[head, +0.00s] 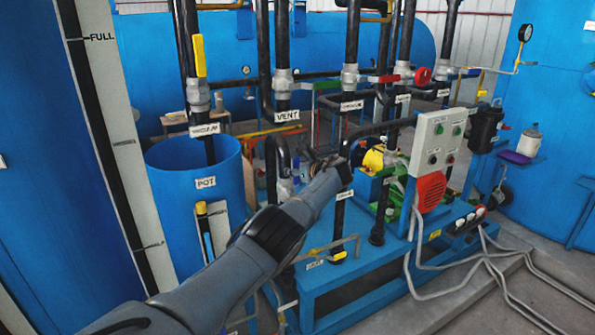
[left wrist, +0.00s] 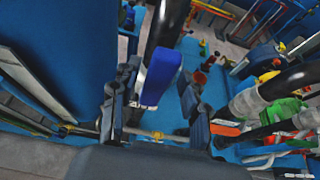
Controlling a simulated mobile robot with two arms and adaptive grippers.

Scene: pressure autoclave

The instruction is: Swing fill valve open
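My left gripper (head: 322,160) reaches in from the left to the pipework above the blue skid in the head view. In the left wrist view its two dark fingers (left wrist: 157,110) stand apart, with a blue lever handle (left wrist: 162,74) between them. The handle lies close to the left finger; I cannot tell whether they touch. A gap shows between the handle and the right finger. A dark pipe runs behind the handle. No readable label marks this handle as the fill valve, and in the head view my gripper hides the spot. My right gripper is in neither view.
A blue open tank labelled POT (head: 206,183) stands left of the gripper. Vertical pipes, including one labelled VENT (head: 287,116), rise behind it. A yellow valve part (head: 373,158) and a grey control box (head: 436,140) are to the right. Cables cross the floor.

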